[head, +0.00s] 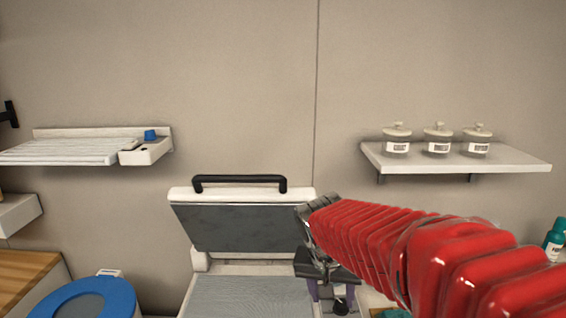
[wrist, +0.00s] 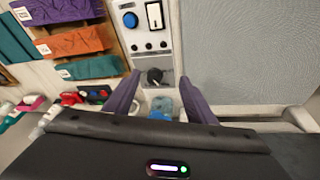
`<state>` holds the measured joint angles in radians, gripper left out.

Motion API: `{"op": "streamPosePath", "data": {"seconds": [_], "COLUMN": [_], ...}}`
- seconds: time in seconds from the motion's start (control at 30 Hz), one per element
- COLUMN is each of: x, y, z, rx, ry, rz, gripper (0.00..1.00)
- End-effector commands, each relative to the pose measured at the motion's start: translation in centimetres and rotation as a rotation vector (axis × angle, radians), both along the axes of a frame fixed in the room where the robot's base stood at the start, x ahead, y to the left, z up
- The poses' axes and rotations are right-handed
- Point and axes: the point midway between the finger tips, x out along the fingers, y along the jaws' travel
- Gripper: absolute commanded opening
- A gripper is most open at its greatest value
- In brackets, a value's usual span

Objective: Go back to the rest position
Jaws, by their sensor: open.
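My gripper (head: 331,290) is at the end of my red-sleeved arm, in front of the right side of an open-lidded machine (head: 250,190). In the wrist view its two purple fingers (wrist: 160,100) stand apart, with nothing held between them. Beyond them are a black knob (wrist: 154,76) on a pale control panel and a small blue object (wrist: 160,114), partly hidden by my gripper body. The arm hides part of the machine's right side in the head view.
The machine's lid has a black handle (head: 240,178). A right wall shelf (head: 460,160) holds several labelled jars. A left rack (head: 70,150) has a small blue item (head: 150,135). A blue ring-shaped lid (head: 85,300) is at lower left. Folded cloths (wrist: 75,40) lie left in the wrist view.

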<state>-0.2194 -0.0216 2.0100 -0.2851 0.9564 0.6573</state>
Motion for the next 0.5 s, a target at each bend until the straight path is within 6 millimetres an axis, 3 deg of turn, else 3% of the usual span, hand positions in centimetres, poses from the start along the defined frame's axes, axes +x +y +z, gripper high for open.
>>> {"op": "streamPosePath", "data": {"seconds": [0.5], "x": [-10.4], "y": [-1.5], "z": [0.3], "rx": [0.042], "ry": [0.013], "rz": [0.332], "gripper": [0.51]}}
